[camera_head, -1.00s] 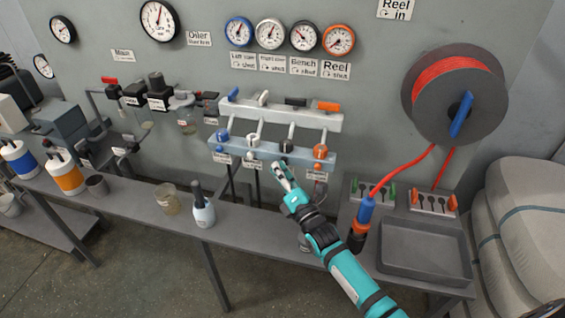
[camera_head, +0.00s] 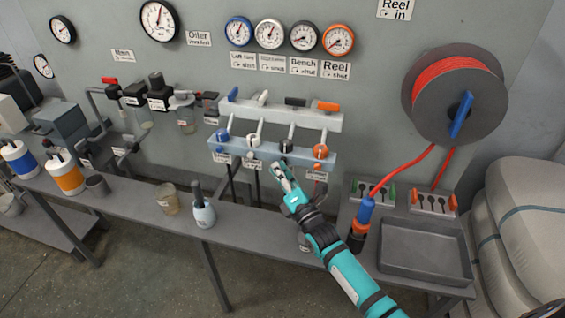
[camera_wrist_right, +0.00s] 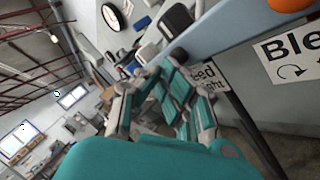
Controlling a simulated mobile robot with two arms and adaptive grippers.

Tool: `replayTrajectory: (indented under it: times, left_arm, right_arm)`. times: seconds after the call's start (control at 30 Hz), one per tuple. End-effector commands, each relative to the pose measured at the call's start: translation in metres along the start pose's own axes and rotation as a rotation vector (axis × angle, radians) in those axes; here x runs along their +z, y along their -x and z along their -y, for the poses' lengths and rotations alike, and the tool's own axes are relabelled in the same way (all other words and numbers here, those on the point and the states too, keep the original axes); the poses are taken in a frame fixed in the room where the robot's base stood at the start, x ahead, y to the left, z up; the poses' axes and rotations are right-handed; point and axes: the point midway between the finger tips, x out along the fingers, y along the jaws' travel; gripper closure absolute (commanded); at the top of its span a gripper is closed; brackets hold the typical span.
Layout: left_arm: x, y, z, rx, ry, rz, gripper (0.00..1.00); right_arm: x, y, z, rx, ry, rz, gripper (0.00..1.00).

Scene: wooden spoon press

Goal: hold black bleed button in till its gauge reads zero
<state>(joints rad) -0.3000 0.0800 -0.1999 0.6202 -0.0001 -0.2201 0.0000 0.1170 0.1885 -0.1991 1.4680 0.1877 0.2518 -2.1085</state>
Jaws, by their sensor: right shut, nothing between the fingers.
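The black bleed button (camera_head: 286,146) sits on the lower pale-blue bar (camera_head: 270,153), between the white knob (camera_head: 254,140) and the orange knob (camera_head: 320,151). My right gripper (camera_head: 279,168) is shut and empty, just below and in front of the black button. I see no clear contact; the fingers appear apart from the button. The black-rimmed gauge (camera_head: 304,37) hangs above the Bench label; its needle is too small to read. My left gripper is out of view.
Blue (camera_head: 238,32), white (camera_head: 270,34) and orange (camera_head: 338,40) gauges flank the black one. A grey bench (camera_head: 130,204) runs below, with a jar (camera_head: 168,200) and bottle (camera_head: 203,213). A red hose reel (camera_head: 455,95) and grey tray (camera_head: 425,250) are at right.

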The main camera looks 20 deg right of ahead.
Motion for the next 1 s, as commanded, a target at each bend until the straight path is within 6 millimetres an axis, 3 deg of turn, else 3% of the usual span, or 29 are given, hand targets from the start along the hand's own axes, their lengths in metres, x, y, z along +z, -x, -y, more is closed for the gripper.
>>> replayTrajectory:
  times: [1.0]
  left_arm:
    - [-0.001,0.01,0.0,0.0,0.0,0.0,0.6]
  right_arm:
    - [-0.01,0.013,-0.009,-0.001,0.0,0.0,1.0]
